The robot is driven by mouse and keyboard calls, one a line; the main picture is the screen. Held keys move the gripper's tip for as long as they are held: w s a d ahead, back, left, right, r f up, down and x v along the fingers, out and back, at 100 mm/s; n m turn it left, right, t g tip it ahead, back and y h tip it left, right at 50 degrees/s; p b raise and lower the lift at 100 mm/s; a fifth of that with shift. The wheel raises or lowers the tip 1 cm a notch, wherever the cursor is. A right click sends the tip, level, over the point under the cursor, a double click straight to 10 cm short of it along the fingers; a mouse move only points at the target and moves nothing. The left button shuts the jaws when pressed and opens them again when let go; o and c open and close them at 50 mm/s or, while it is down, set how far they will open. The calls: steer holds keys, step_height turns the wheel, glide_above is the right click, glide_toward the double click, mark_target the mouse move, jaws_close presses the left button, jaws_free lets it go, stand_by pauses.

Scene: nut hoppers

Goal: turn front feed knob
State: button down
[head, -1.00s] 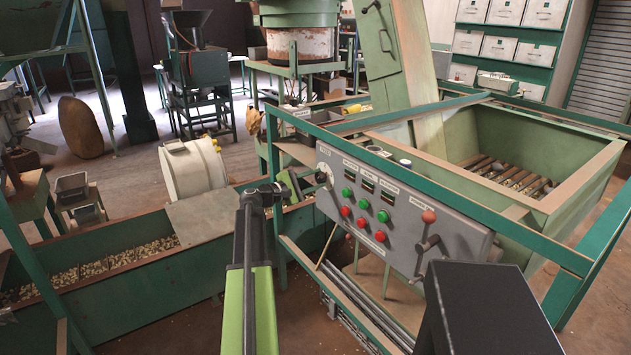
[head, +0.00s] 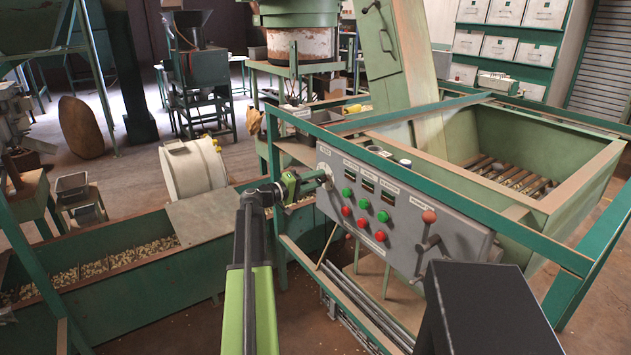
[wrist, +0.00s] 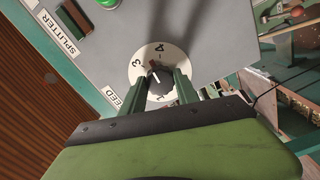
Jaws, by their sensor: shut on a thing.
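The front feed knob is a dark round knob (wrist: 159,84) on a white numbered dial (wrist: 138,68), beside a label reading FEED (wrist: 115,97) in the wrist view. My gripper (wrist: 160,80) is shut on the knob, with one finger on each side of it. The knob's pointer mark lies close to the 3 on the dial. In the head view my gripper (head: 322,176) reaches the left end of the grey control panel (head: 400,217). There it covers most of the knob and part of the dial.
A long trough (head: 120,262) with nuts lies at left.

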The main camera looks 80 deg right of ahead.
steer(key=m, duration=0.5)
steer(key=shift+a+f+m, duration=0.1)
steer(key=shift+m, duration=0.2)
stand_by(0.4)
steer(key=c, duration=0.9)
jaws_free()
steer(key=v, duration=1.7)
steer(key=shift+w+a, duration=0.15)
